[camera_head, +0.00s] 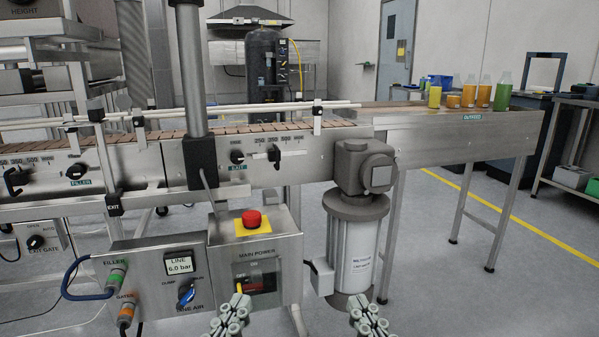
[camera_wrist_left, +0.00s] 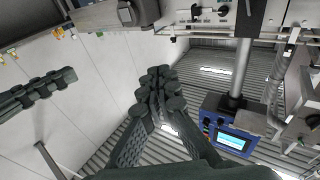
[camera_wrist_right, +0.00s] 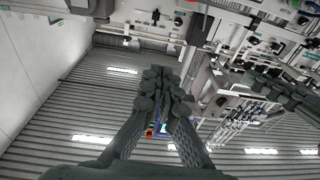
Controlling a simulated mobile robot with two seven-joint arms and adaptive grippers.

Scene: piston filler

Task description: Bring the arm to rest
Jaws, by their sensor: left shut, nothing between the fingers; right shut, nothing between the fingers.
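My left gripper (camera_head: 232,316) shows at the bottom of the head view, in front of the main power box (camera_head: 258,262). Its fingers are closed together and empty, as the left wrist view (camera_wrist_left: 160,88) also shows. My right gripper (camera_head: 368,316) is at the bottom right of the middle, in front of the lower part of the motor (camera_head: 352,245). Its fingers are closed with nothing between them in the right wrist view (camera_wrist_right: 163,84). Both grippers appear apart from the machine. The rest of each arm is out of the head view.
The conveyor (camera_head: 300,150) runs across the scene to an outfeed table (camera_head: 450,130) holding several bottles. A red stop button (camera_head: 251,218), a blue line-air knob (camera_head: 186,292) and hoses (camera_head: 85,285) are at the front left. Open floor (camera_head: 440,260) lies at the right.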

